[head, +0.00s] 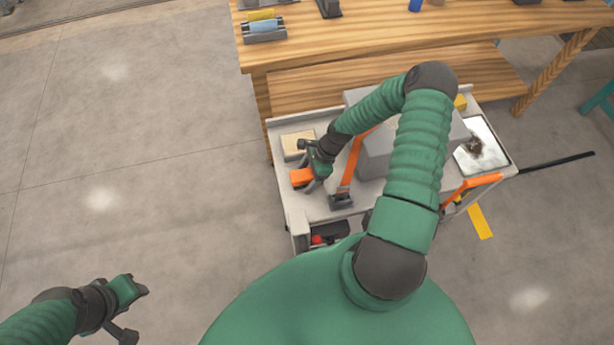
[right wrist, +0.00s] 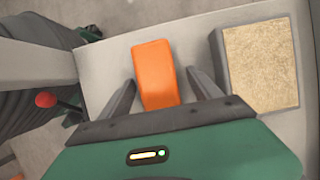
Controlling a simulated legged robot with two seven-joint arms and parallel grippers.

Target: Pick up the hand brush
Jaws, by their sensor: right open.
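An orange block-like piece (head: 302,177), which looks like part of the hand brush, lies on the grey cart top near its left side. In the right wrist view the orange piece (right wrist: 155,72) lies between the two fingers, with a gap on each side. No bristles show, and its near end is hidden by my gripper. My right gripper (head: 306,168) is open over it; its fingers also show in the right wrist view (right wrist: 163,80). My left gripper (head: 131,307) is open and empty over the floor at lower left.
A tan pad in a grey frame (head: 296,145) lies close beside the orange piece. A wooden workbench (head: 400,40) stands behind. The floor at left is clear.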

